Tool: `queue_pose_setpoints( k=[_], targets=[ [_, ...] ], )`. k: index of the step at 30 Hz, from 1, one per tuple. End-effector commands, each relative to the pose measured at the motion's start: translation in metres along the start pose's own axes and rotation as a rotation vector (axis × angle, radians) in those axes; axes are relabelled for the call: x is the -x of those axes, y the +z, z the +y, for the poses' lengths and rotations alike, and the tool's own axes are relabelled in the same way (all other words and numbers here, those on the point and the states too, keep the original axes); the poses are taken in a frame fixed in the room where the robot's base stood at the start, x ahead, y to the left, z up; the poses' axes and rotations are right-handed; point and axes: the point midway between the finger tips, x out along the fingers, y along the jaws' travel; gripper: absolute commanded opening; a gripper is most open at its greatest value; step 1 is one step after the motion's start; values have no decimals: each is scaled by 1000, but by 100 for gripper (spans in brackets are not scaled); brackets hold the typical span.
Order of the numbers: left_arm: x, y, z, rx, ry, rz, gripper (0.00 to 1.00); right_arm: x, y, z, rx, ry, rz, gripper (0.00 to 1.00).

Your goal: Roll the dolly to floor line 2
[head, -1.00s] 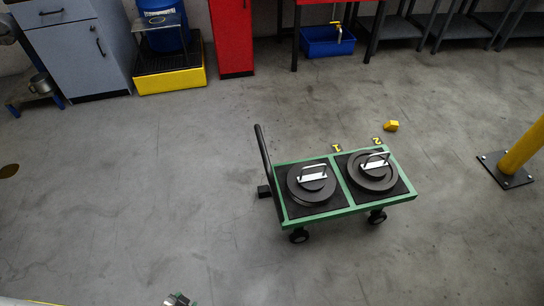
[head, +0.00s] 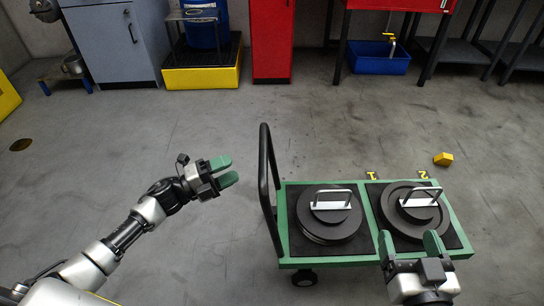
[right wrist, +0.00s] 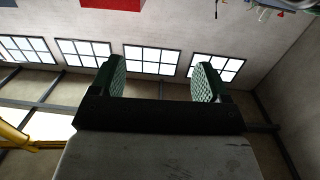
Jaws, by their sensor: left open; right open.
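The green-framed dolly (head: 345,260) stands on the floor right of centre in the head view. Its black push handle (head: 265,175) rises at its left end. Two dark round weights with pale handles, the left one (head: 312,226) and the right one (head: 403,194), lie on its deck. Yellow marks 1 (head: 371,174) and 2 (head: 423,174) show just beyond its far edge; no full floor line is visible. My left gripper (head: 229,171) is open and empty, left of the handle and apart from it. My right gripper (head: 408,242) is open, overlapping the dolly's near edge; contact is unclear.
A grey cabinet (head: 115,45), a yellow spill tray (head: 202,75), a red cabinet (head: 272,40) and a blue bin (head: 377,64) line the back. The floor between them and the dolly is mostly clear.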

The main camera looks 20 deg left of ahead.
Motion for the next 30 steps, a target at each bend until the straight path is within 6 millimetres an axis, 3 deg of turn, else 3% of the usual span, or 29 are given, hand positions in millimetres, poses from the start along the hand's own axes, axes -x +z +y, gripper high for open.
queue_pose_setpoints(
  k=[16,21,30],
  targets=[
    [-90,1,0,2,-2,-2,51,0,-32,-6,-6,-14,260,76],
    [-103,1,-1,3,-2,-4,51,1,-38,-6,-7,-17,308,76],
    [-105,1,0,4,0,-4,51,1,-39,-7,-8,-17,316,76]
  ],
)
